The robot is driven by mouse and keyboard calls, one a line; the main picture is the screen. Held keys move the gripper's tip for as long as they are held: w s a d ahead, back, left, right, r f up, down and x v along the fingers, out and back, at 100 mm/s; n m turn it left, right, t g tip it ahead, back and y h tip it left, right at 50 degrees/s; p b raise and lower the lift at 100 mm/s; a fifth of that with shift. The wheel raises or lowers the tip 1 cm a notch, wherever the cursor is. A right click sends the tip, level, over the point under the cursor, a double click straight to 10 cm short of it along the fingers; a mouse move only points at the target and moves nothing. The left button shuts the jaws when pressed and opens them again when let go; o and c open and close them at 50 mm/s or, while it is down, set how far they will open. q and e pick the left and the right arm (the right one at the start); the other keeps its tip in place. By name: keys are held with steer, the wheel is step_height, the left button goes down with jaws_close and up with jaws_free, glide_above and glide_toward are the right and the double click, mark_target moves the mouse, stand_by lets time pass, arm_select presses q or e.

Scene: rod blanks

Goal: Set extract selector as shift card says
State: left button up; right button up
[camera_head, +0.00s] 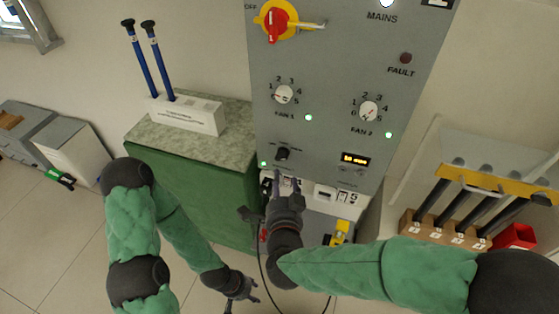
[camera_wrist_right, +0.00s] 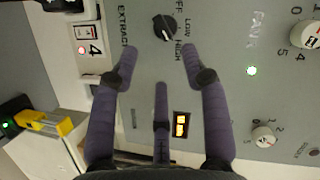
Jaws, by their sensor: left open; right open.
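The extract selector (camera_head: 282,153) is a small black knob low on the grey panel (camera_head: 325,130). In the right wrist view the knob (camera_wrist_right: 165,27) sits beyond my fingertips, beside the words EXTRACT, OFF, LOW and HIGH. I cannot tell for sure which word its pointer faces. My right gripper (camera_head: 285,184) is open and empty, just below the knob in the head view; in the wrist view its spread fingers (camera_wrist_right: 160,52) are apart from the knob. My left gripper (camera_head: 241,288) is open and empty, low over the floor. I cannot make out a shift card.
Fan dials (camera_head: 284,94) and a red handle on a yellow disc (camera_head: 277,21) are higher on the panel. A lit display (camera_head: 355,158) is right of the selector. A green cabinet (camera_head: 195,180) stands left, bearing a white block with blue rods. A rod rack (camera_head: 470,185) is right.

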mark_target(282, 156)
steer(key=w, duration=0.3)
steer(key=w+f+b, duration=0.1)
steer(key=w, duration=0.2)
steer(key=w+b, duration=0.1)
steer(key=w, duration=0.2)
steer(key=shift+w+a+f, duration=0.15)
steer(key=shift+f, duration=0.25)
jaws_close()
